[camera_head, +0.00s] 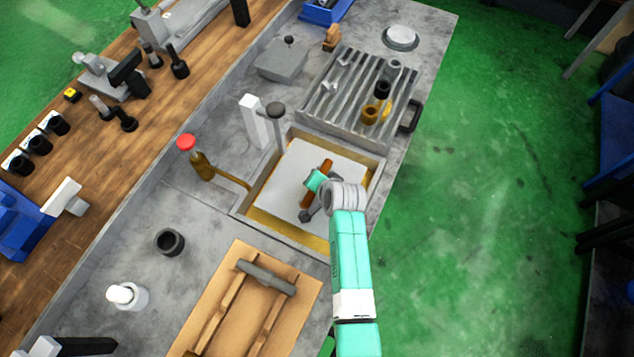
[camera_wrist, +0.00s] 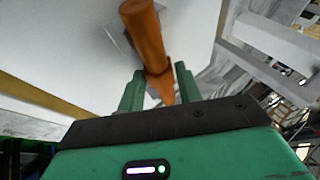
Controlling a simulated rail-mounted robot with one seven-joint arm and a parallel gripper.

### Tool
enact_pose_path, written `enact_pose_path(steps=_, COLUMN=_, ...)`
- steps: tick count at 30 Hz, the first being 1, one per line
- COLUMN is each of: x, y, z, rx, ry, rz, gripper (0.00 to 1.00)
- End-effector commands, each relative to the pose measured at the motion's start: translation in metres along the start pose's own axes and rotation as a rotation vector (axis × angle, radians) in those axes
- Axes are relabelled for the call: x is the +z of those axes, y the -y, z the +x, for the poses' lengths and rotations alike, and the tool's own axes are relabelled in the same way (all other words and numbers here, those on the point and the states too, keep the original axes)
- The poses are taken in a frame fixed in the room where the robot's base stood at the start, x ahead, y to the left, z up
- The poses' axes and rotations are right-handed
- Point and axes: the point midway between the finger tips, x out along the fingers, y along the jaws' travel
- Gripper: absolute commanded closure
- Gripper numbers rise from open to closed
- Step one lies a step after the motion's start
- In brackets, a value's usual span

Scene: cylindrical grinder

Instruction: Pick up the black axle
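A dark grey-black axle (camera_head: 266,277) lies across two wooden rails of a rack (camera_head: 233,298) at the bottom of the head view. It is not visible in the wrist view. My gripper (camera_head: 316,181) is well above and to the right of the axle in the head view, over a pale-bottomed basin. In the wrist view my gripper's two green fingers (camera_wrist: 160,88) stand apart. An orange-brown rod with a tapered end (camera_wrist: 147,40) shows between them. I cannot tell whether the fingers touch the rod or it lies beyond them.
The basin (camera_head: 345,149) has a raised rim. A black ring (camera_head: 170,241) and white-capped jar (camera_head: 127,296) stand left of the rack.

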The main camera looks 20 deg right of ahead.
Motion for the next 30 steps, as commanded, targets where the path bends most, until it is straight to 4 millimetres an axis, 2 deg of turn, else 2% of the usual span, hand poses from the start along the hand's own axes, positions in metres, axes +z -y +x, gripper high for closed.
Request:
enact_pose_path(steps=7, x=0.0, y=0.0, z=0.002, rx=0.0, ry=0.0, rz=-0.001, gripper=0.67)
enact_pose_path(steps=12, x=0.0, y=0.0, z=0.002, rx=-0.001, ry=0.0, rz=-0.001, gripper=1.0)
enact_pose_path(steps=23, x=-0.002, y=0.003, z=0.0, rx=-0.003, ry=-0.003, rz=-0.001, gripper=1.0)
enact_pose_path(steps=30, x=-0.009, y=0.013, z=-0.016, rx=-0.005, ry=-0.005, rz=-0.002, gripper=1.0)
